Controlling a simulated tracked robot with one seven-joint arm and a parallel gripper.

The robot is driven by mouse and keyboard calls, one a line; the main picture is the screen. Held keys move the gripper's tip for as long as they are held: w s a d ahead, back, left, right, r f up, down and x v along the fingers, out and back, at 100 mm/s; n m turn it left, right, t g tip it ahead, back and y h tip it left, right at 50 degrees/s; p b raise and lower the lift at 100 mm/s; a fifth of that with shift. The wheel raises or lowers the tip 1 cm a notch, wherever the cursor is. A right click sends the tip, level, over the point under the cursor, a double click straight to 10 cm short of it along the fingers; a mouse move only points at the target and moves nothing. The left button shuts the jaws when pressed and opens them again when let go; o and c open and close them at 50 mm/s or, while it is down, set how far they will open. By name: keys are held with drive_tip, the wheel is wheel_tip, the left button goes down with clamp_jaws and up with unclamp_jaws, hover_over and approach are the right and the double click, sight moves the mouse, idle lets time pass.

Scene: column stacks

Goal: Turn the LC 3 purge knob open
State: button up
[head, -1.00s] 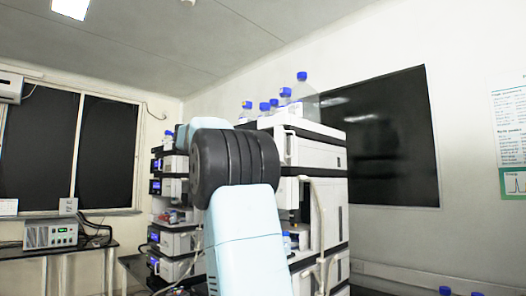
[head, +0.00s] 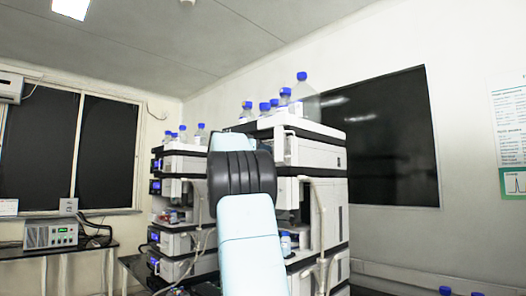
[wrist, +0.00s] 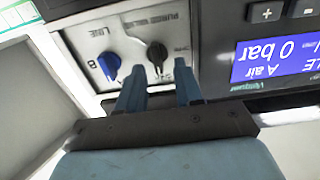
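In the wrist view, which is upside down, a black knob (wrist: 157,50) sits on a pale panel (wrist: 85,35) with printing reading like "PURGE VALVE". A blue knob (wrist: 109,66) is to its left, near the word "LINE". My gripper (wrist: 159,75) is open, its two blue-grey fingers pointing at the panel. The black knob lies between and just beyond the fingertips; I cannot tell whether they touch it. The left fingertip is close to the blue knob. No LC number is readable. In the head view my arm hides the gripper and the knob.
A blue display (wrist: 277,58) shows 0 bar, with dark buttons (wrist: 265,12) beside it. In the head view, instrument stacks (head: 315,150) (head: 172,240) stand on both sides of my arm. Blue-capped bottles (head: 303,88) stand on top. A bench (head: 100,250) is at left.

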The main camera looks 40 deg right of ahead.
drive_tip(key=shift+d, duration=0.4)
clamp_jaws()
